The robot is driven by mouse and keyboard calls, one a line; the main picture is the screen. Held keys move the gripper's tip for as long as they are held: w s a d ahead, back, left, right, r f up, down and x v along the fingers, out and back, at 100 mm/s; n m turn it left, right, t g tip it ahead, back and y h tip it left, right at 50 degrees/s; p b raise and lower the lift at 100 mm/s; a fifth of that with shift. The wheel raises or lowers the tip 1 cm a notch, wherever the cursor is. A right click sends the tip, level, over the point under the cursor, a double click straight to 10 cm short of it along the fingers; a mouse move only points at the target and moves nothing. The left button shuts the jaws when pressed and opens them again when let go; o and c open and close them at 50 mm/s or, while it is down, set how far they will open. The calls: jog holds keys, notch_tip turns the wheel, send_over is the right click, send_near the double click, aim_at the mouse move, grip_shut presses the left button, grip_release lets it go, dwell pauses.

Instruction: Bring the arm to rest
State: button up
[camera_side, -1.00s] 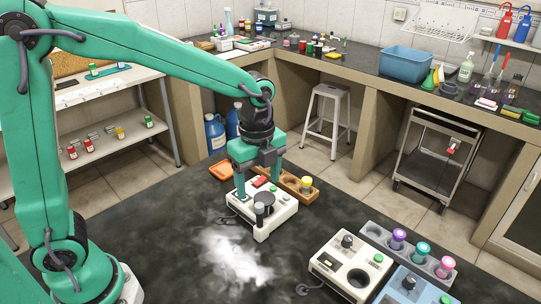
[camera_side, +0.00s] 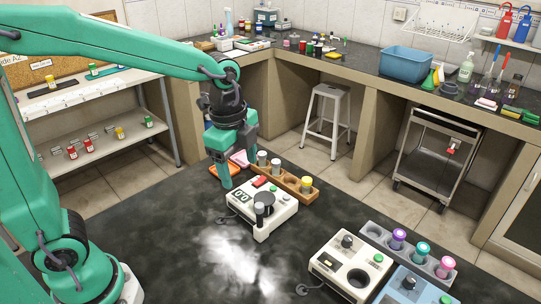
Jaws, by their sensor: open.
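My gripper (camera_side: 238,160) hangs from my teal arm, its fingers pointing down, at the back left of a white bench device (camera_side: 272,218). Its fingers are apart with nothing seen between them. The device stands on the dark bench top (camera_side: 150,225) and has a display, a green button and a dark round part with a grey-capped post.
At the front right stand a second white device (camera_side: 345,262), a blue device (camera_side: 408,288) and a grey rack (camera_side: 375,234) with purple, teal and pink capped vials. The bench's left part is clear.

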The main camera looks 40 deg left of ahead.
jog(key=s+a+r+n+t, duration=0.2)
jog(key=s+a+n, duration=0.1)
jog(key=s+n, duration=0.3)
jog(key=s+a+r+n+t, duration=0.2)
jog(key=s+n, duration=0.4)
jog(key=n, duration=0.3)
jog(key=shift+a+n, duration=0.3)
jog(key=shift+a, duration=0.6)
